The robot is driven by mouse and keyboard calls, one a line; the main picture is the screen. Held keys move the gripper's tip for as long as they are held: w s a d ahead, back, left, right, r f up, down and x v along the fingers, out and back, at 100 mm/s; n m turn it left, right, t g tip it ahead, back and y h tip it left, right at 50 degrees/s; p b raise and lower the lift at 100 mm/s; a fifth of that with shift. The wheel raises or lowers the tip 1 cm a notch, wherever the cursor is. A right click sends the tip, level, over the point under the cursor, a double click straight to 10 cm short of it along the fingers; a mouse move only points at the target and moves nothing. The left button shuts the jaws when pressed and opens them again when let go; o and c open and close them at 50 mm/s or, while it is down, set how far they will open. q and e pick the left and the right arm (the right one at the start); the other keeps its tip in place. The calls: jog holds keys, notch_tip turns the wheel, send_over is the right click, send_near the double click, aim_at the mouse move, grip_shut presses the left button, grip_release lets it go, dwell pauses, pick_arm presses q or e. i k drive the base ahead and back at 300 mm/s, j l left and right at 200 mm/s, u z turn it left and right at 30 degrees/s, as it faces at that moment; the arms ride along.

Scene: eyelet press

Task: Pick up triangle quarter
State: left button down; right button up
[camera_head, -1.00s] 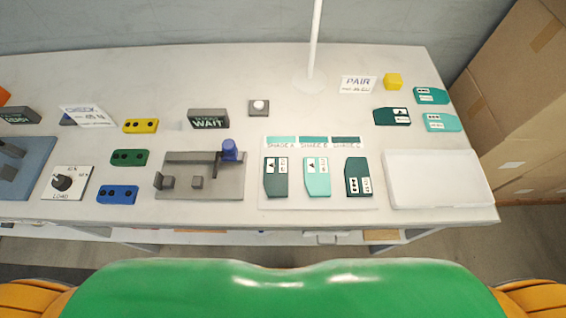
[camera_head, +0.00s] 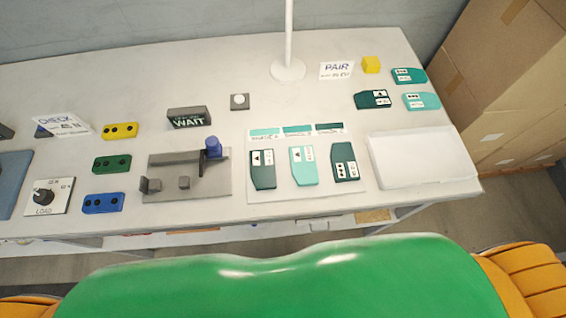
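Several green and teal cut-corner pieces with white labels are on the table. On the shade board (camera_head: 335,196), a dark green piece (camera_head: 263,175) at left and a light teal piece (camera_head: 304,172) in the middle seem to carry a triangle mark. A dark piece (camera_head: 344,169) at right shows dots. At the back right, a dark green piece (camera_head: 373,100) seems to show a triangle, and two teal pieces (camera_head: 409,76) (camera_head: 421,102) show dots. The marks are small. I cannot tell which piece is the triangle quarter. Neither gripper is in view.
An empty white tray (camera_head: 421,158) is right of the board. A grey press fixture (camera_head: 213,187) with a blue knob is left of it. Yellow, green and blue blocks (camera_head: 112,164) stand further left. A white pole (camera_head: 289,45) rises behind the board. Boxes (camera_head: 505,75) stand at right.

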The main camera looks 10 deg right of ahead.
aim_at(262, 162)
jog(key=k+j+u, duration=0.45)
jog(key=k+j, duration=0.25)
jog(key=j, duration=0.2)
